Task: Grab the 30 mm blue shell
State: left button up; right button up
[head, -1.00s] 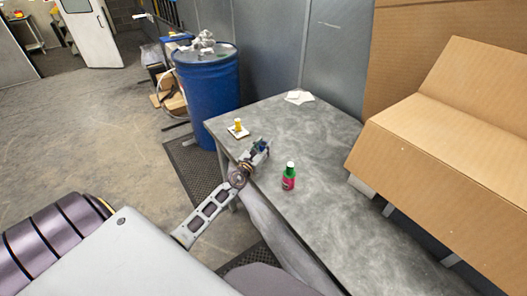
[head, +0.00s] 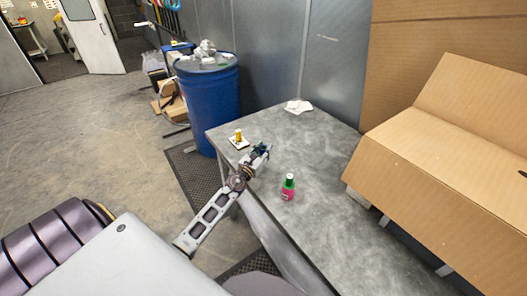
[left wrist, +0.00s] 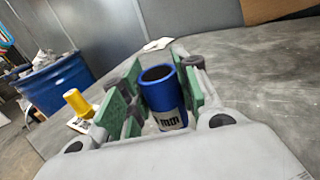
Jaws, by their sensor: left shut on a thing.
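The blue shell (left wrist: 162,97) is a short hollow cylinder with a white label ending in "mm"; the number is hidden. It stands upright between the green pads of my left gripper (left wrist: 155,105) in the left wrist view, and the gripper is shut on it. In the head view my left gripper (head: 257,157) is over the near left part of the grey table (head: 310,190), with the shell (head: 258,149) showing small and dark between its fingers. I cannot tell whether the shell touches the tabletop. My right gripper is not in view.
A yellow cylinder (head: 238,135) stands on a white square left of the gripper. A green and pink bottle (head: 288,187) stands to its right. White papers (head: 298,106) lie at the table's back. A cardboard box (head: 445,170) fills the right side. A blue drum (head: 210,105) stands behind left.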

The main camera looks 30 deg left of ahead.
pick_arm(q)
jog(key=shift+r+p, duration=1.7)
jog(key=shift+r, duration=0.5)
jog(key=shift+r+p, duration=0.6)
jog(key=shift+r, duration=0.1)
